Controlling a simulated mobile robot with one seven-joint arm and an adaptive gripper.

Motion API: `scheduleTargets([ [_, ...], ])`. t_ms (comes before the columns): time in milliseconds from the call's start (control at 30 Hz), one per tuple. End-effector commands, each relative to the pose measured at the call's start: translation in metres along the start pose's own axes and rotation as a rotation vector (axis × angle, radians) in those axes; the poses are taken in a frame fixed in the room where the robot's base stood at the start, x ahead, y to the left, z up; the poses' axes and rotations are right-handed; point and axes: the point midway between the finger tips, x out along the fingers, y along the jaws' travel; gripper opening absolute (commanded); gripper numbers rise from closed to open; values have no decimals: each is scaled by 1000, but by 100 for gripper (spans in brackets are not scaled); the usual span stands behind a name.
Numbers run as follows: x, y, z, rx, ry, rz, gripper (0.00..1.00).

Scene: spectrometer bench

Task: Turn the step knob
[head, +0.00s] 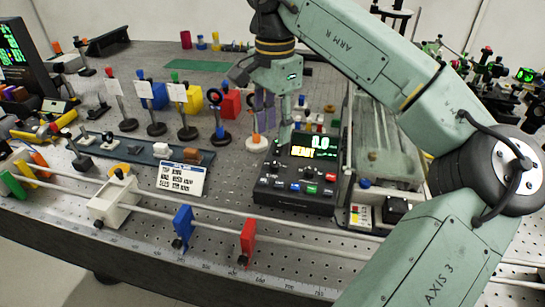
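A dark control console (265,193) stands on the perforated bench at the centre of the head view. Its lit display (310,147) shows 0.0 and a yellow word below. Its sloped front carries several small dark, blue, green and red controls (308,186). I cannot tell which of them is the step knob, as the labels are too small to read. My gripper (284,137) points down just above the console's back left, beside the display. It looks apart from the front controls. One finger shows clearly; the other is hard to make out, so its opening is unclear.
A rail in front carries a white carriage (117,204), a blue slider (182,227) and a red slider (247,241). A printed card (179,179) leans left of the console. Several stand-mounted optics are at left. A clear-lidded case (385,130) stands close at right.

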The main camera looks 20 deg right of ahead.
Motion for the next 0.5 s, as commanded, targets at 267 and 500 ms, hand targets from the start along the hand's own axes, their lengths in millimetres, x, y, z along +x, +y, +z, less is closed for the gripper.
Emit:
scheduleTargets([
  [267,56,0,0,0,-1,-1,37],
  [500,86,0,0,0,1,-1,37],
])
